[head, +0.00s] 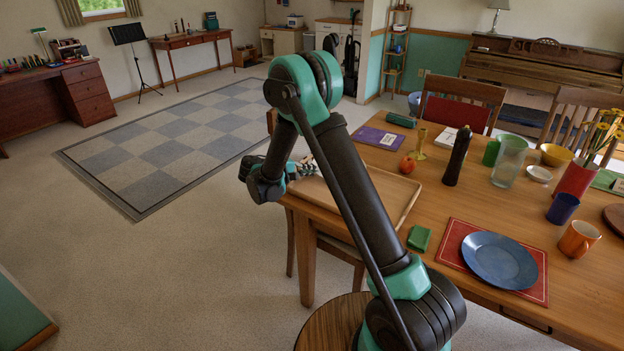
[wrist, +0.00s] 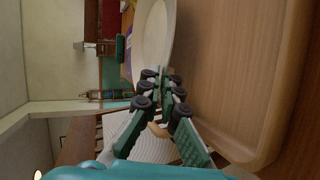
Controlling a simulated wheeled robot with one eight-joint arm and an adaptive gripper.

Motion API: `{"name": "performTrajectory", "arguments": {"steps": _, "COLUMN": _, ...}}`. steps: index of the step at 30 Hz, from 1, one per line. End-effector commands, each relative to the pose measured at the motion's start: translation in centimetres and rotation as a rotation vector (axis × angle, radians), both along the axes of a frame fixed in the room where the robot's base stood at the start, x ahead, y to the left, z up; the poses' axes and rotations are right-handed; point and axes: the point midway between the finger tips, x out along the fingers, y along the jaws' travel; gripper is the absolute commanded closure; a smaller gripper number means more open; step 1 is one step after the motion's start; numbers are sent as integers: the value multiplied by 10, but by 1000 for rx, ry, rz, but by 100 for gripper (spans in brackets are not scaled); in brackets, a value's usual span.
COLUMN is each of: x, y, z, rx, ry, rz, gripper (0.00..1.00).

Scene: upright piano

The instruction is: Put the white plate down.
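The white plate (wrist: 152,42) shows in the wrist view, which is turned on its side. My gripper (wrist: 164,80) is closed on the near part of its rim, with the dark finger pads on either side. The plate is over or beside the wooden tray (wrist: 225,60); I cannot tell whether it touches it. In the head view my gripper (head: 304,168) is at the left end of the tray (head: 398,186), partly behind my arm. The plate cannot be made out there.
A blue plate (head: 498,260) lies on a red mat. The tray's visible middle is clear.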

Motion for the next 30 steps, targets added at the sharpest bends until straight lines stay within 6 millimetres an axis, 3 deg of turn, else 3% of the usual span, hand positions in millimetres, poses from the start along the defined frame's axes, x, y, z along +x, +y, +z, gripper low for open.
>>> {"name": "performTrajectory", "arguments": {"steps": 9, "x": 0, "y": 0, "z": -35, "rx": -1, "ry": -1, "rz": 0, "gripper": 100}}
{"name": "performTrajectory", "arguments": {"steps": 14, "x": 0, "y": 0, "z": -36, "rx": -1, "ry": -1, "rz": 0, "gripper": 100}}
{"name": "performTrajectory", "arguments": {"steps": 18, "x": 0, "y": 0, "z": -36, "rx": 0, "ry": 0, "rz": 0, "gripper": 86}}
{"name": "performTrajectory", "arguments": {"steps": 30, "x": -4, "y": 8, "z": -32, "rx": 0, "ry": 0, "rz": 3, "gripper": 86}}
